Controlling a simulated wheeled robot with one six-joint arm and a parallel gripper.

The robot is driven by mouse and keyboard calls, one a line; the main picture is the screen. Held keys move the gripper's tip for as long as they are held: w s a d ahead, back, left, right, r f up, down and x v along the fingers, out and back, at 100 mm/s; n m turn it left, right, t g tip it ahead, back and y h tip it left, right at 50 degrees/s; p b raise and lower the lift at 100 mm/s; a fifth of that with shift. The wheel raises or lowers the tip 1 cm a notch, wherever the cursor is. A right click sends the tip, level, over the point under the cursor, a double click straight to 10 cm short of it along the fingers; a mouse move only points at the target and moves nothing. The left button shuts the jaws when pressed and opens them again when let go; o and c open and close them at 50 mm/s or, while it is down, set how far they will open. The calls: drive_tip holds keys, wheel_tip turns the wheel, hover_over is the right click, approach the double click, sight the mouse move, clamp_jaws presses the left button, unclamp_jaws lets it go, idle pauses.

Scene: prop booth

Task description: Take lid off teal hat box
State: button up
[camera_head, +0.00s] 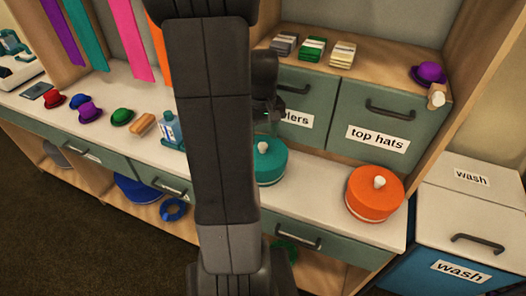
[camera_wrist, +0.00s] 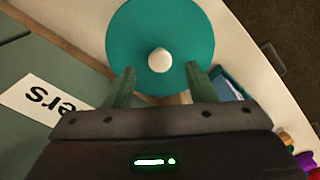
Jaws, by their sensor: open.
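The teal hat box (camera_head: 270,166) stands on the white counter, partly hidden behind my arm in the head view. Its round teal lid (camera_wrist: 185,30) with a white knob (camera_wrist: 160,60) is on top and fills the upper middle of the wrist view. My gripper (camera_wrist: 160,78) is open, with one finger on each side below the knob in the picture. The knob lies just beyond the fingertips, and nothing is held. In the head view my arm hides most of the gripper; a dark part of it shows above the box.
An orange hat box (camera_head: 374,195) stands to the right on the counter. The "top hats" drawer (camera_head: 385,125) and another labelled drawer are close behind. A blue-and-white bottle (camera_head: 171,131) and several small hats stand left. A wash bin (camera_head: 465,235) is at far right.

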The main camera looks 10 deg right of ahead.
sight(263, 145)
wheel_tip(263, 145, down, 3)
drive_tip(key=shift+w+r, duration=0.1)
drive_tip(key=shift+r, duration=0.05)
drive_tip(key=shift+f, duration=0.25)
drive_tip(key=shift+c, duration=0.2)
drive_tip(key=c, duration=1)
